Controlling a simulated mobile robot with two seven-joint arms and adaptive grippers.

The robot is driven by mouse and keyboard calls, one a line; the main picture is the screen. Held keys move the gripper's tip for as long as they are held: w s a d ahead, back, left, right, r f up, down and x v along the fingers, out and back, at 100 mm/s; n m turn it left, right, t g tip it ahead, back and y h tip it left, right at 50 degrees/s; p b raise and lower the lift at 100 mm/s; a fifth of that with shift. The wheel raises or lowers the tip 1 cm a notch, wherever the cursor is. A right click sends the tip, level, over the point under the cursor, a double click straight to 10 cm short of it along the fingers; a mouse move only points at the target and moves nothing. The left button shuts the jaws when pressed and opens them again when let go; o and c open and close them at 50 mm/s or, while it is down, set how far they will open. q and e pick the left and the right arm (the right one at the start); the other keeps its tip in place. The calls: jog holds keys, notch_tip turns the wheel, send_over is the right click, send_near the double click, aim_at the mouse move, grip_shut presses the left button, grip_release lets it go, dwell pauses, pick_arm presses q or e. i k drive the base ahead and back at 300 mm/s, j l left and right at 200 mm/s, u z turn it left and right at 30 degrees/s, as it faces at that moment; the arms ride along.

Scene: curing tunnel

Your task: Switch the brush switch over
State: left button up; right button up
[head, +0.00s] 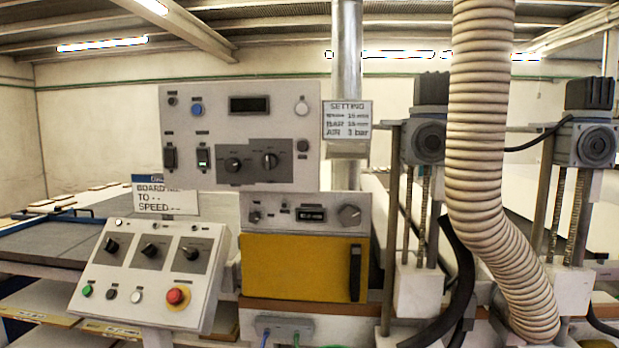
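No gripper of mine shows in the head view. The labels are too small to read, so I cannot tell which control is the brush switch. The sloped console (130,275) at lower left has three black selector knobs (150,250) on grey plates. Below them are several push buttons and a red emergency stop (177,296).
A yellow-doored box (295,268) with a small control strip (270,215) sits below the upright panel. A ribbed hose (480,150) hangs in front of the motor columns at right. A card reading "BOARD" (163,199) stands behind the console. A dark conveyor (45,242) is at left.

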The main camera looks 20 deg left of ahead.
aim_at(169, 153)
jog(key=u, duration=1.35)
